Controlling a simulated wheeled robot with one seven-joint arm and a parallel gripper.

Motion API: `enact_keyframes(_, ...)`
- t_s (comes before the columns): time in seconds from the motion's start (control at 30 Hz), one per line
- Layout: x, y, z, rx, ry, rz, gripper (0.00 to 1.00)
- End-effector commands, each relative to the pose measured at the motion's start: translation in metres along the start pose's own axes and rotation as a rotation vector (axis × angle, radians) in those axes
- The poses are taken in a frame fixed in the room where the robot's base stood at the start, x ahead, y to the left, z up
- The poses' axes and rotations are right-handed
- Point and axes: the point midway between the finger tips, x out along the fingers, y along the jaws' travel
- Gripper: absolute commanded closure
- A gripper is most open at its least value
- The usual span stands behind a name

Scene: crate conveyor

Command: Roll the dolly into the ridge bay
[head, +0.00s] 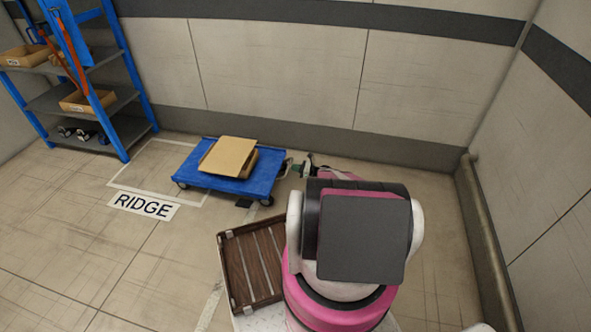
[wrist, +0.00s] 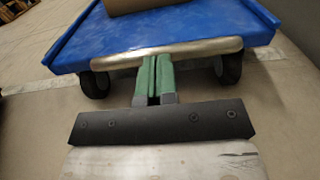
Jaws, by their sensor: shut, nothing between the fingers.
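The blue dolly (head: 262,183) stands on its wheels by the back wall, with a cardboard box (head: 229,157) lying on its deck. The ridge bay (head: 118,184) is a white outline on the floor, marked by a RIDGE label (head: 143,206). The dolly overlaps the right part of the bay and reaches past it to the right. My gripper (head: 298,170) is at the dolly's right end. In the wrist view, my gripper's green fingers (wrist: 155,62) are shut together against or just at the dolly's metal end bar (wrist: 200,48). Whether they touch it is unclear.
A blue-framed shelf (head: 125,105) with bins stands left of the bay. The back wall (head: 270,70) runs close behind the dolly. A pipe (head: 485,220) runs along the right wall. A small dark patch (head: 244,202) lies by the dolly's front. The floor at front left is clear.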

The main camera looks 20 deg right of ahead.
Motion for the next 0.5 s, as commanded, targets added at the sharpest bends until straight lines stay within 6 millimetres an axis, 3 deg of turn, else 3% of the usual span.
enact_keyframes(0.5,0.019,0.000,0.000,0.000,0.000,0.001,1.00)
